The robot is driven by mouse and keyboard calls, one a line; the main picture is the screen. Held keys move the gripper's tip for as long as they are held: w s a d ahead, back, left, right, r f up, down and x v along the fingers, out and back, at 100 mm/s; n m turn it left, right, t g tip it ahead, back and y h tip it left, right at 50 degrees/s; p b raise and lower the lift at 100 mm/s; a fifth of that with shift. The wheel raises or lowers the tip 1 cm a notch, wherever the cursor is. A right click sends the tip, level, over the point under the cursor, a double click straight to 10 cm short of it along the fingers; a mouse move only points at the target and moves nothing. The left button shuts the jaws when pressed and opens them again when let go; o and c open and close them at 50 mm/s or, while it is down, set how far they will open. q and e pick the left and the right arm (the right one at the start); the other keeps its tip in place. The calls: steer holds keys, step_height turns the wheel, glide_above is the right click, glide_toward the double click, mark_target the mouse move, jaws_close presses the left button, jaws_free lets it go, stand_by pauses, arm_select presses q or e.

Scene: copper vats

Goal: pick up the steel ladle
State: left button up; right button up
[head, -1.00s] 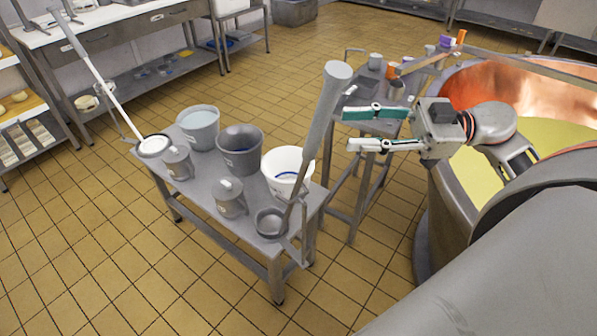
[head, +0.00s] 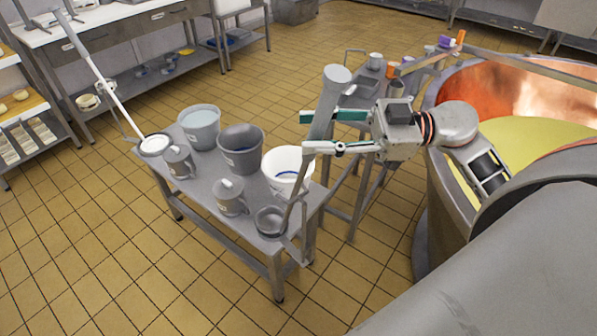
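The steel ladle (head: 327,100) is grey, with a thick handle that leans up from its round bowl (head: 270,222) at the right front corner of the steel bench (head: 205,205). My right gripper (head: 304,132) comes in from the right at the upper handle. Its fingers are spread and point left. The handle passes between them, in front of the far green-padded finger and behind the near finger. I see a gap between the fingers and cannot tell whether either touches the handle. My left gripper is not in view.
The bench also holds a white bucket (head: 288,172), grey buckets (head: 241,150), lidded jugs (head: 230,198) and a long white-handled ladle (head: 113,93). A small steel stand (head: 345,185) is behind the gripper. A copper vat (head: 465,90) is at the right. The front floor is clear.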

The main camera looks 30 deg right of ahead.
jaws_close()
step_height(320, 180, up, 27)
steer(key=p, duration=0.7)
stand_by(0.4)
